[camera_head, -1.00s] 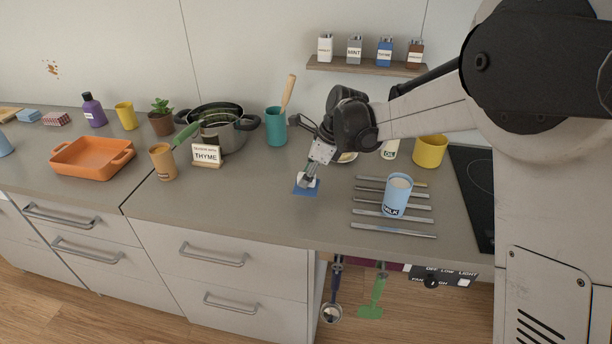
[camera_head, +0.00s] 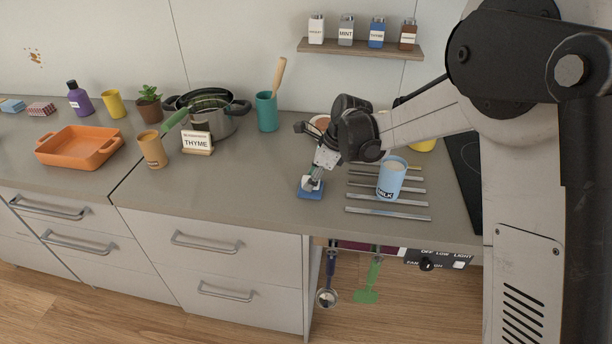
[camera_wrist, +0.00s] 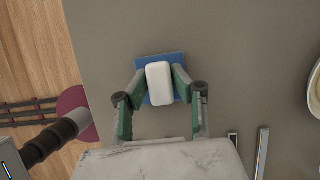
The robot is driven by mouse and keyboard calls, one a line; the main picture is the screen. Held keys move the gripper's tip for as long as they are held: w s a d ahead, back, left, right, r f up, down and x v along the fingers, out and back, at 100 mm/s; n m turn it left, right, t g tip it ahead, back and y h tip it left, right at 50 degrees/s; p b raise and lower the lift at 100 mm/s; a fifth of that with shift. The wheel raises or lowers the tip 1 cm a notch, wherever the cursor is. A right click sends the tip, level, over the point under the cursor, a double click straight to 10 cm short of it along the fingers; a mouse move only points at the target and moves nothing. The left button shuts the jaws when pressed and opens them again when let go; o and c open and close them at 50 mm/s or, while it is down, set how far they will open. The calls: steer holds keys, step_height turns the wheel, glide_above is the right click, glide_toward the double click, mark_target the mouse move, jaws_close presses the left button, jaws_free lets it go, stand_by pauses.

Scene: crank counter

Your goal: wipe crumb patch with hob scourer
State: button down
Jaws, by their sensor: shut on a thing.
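The hob scourer is a blue square pad (camera_head: 311,190) with a white block-shaped grip on top. It is at the counter's front middle, left of the metal strips. My gripper (camera_head: 314,181) is above it, shut on the white grip. The wrist view shows the scourer (camera_wrist: 159,82) with a green-and-grey finger at each side of the white grip. I cannot tell whether the pad touches the counter. A patch of brown specks (camera_head: 35,57), which may be the crumb patch, is on the wall at upper left.
A blue milk cup (camera_head: 391,178) stands on the metal strips (camera_head: 388,212), right of my gripper. A teal utensil pot (camera_head: 266,112), a steel pot (camera_head: 215,122), a THYME sign (camera_head: 197,142) and an orange dish (camera_head: 78,148) stand leftward. Counter between sign and scourer is clear.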

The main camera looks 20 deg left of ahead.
steer(key=shift+d, duration=0.4)
steer(key=shift+a, duration=0.15)
steer(key=shift+s+a+r, duration=0.1)
steer(key=shift+s+a, duration=0.05)
steer(key=shift+a, duration=1.8)
step_height(320, 180, up, 3)
steer(key=shift+d+r+p, duration=0.15)
steer(key=shift+r+p, duration=0.05)
steer(key=shift+p, duration=0.2)
step_height(320, 180, up, 5)
steer(key=shift+f+p, duration=0.2)
steer(key=shift+p, duration=0.75)
